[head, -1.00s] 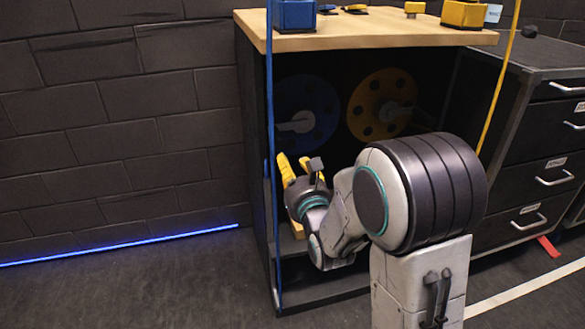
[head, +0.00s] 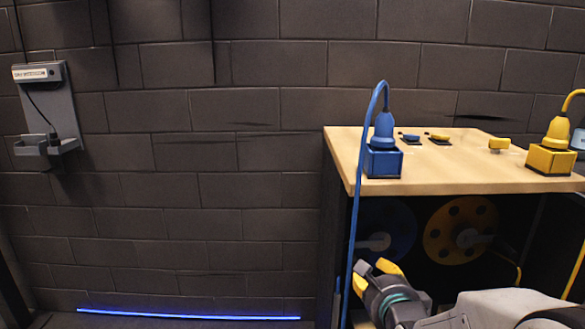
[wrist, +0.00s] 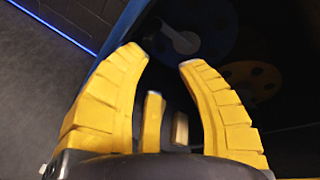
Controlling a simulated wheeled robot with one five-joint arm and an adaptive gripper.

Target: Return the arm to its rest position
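My gripper (head: 375,276) has yellow fingers and shows at the bottom of the head view, in front of the cabinet's dark open front. In the wrist view my gripper (wrist: 163,58) has its two curved yellow fingers spread apart, with nothing between the tips. My arm is bent low, and its lower part is cut off by the bottom edge of the head view.
The wood-topped cabinet (head: 440,182) bears a blue plug in a blue box (head: 383,162), a yellow plug in a yellow box (head: 551,160) and small buttons (head: 438,138). Blue (head: 388,228) and yellow reels (head: 460,230) sit inside. A grey wall unit (head: 48,105) hangs left.

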